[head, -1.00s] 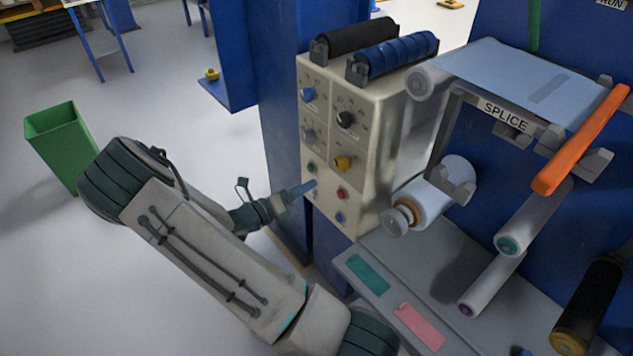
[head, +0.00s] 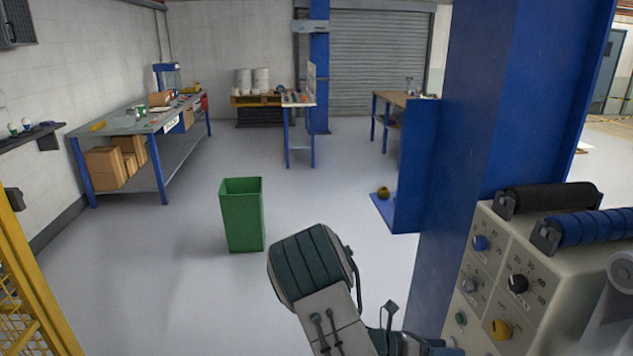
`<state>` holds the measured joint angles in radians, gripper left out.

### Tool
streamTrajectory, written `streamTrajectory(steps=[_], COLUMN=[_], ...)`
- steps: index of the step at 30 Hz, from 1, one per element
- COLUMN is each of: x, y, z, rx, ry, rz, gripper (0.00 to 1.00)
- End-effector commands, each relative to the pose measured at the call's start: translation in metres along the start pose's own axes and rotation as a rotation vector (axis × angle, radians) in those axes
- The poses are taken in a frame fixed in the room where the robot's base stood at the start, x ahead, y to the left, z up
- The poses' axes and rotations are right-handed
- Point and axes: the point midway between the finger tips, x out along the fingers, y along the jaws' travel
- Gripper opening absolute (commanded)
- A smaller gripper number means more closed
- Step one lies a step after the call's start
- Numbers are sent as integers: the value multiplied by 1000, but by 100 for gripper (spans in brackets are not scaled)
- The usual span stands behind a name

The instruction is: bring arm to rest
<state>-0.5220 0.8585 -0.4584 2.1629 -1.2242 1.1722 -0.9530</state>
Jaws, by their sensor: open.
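My arm comes up from the bottom edge of the head view, its dark green and grey joint highest. My gripper (head: 446,347) shows only in part at the bottom edge, close in front of the lower part of the cream control panel (head: 492,275). It is open, and I see nothing held in it. The fingertips are mostly cut off by the frame, so I cannot tell whether they touch the panel.
A blue column (head: 485,110) stands behind the panel. Black (head: 548,198) and blue (head: 595,227) rollers lie on top of it. A green bin (head: 242,215) stands on open floor beyond my arm. A yellow mesh guard (head: 30,290) is at the left edge.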

Motion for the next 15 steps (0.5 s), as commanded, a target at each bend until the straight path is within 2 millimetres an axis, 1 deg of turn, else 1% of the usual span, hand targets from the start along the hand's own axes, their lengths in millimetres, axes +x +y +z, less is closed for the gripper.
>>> streamTrajectory(steps=[1, 3, 8, 15], x=[-1, -4, -15, -42], y=[-11, -24, -53, -92], z=[0, -4, -12, -17], rx=[78, 189, 441, 807], ry=[72, 173, 394, 711], rz=[1, -4, -28, -90], gripper=[68, 68, 68, 68])
